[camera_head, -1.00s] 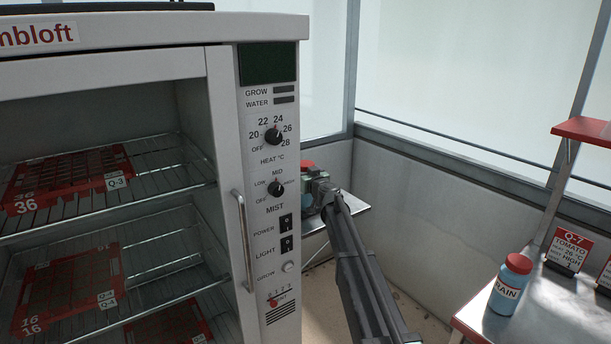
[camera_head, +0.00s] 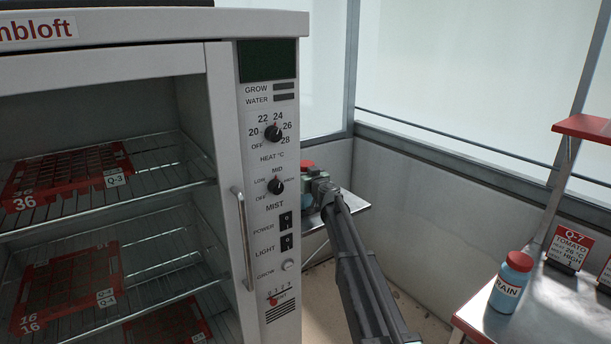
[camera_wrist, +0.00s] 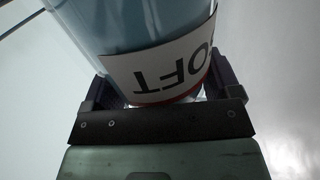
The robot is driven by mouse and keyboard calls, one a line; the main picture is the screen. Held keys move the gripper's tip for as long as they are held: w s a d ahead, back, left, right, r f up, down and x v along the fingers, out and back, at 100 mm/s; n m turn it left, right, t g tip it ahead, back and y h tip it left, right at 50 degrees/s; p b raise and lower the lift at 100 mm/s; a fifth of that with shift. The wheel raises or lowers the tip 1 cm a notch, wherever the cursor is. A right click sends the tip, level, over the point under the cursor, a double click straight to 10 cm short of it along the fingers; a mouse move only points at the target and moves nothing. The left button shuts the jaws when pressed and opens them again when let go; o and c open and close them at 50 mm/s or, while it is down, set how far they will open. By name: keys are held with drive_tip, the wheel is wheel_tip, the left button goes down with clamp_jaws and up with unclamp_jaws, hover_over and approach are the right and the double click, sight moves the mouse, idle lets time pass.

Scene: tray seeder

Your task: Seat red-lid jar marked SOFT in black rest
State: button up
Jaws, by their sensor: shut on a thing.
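The SOFT jar (camera_wrist: 140,30) fills the top of the wrist view, a blue-grey body with a white label showing upside-down letters "OFT". Its red lid (camera_head: 308,163) shows in the head view, partly behind the cabinet's right edge. My gripper (camera_wrist: 160,95) is shut on the jar, one dark finger on each side of it. In the head view my gripper (camera_head: 318,188) is at the small metal shelf (camera_head: 352,218) behind the cabinet. I cannot tell whether the jar touches that shelf. The black rest cannot be made out in either view.
A white cabinet (camera_head: 222,60) with dials and a vertical handle (camera_head: 244,240) stands close left of my arm, with red trays on its racks. At right, a bench (camera_head: 540,310) holds a red-lid RAIN jar (camera_head: 511,284) and a Q-7 TOMATO card (camera_head: 570,250).

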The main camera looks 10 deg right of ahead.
drive_tip(key=shift+f, duration=0.3)
drive_tip(key=o, duration=1.1)
drive_tip(key=shift+r, duration=0.1)
drive_tip(key=shift+s, duration=0.15)
drive_tip(key=v, duration=1)
drive_tip(key=shift+s+d, duration=0.1)
drive_tip(key=shift+s, duration=0.25)
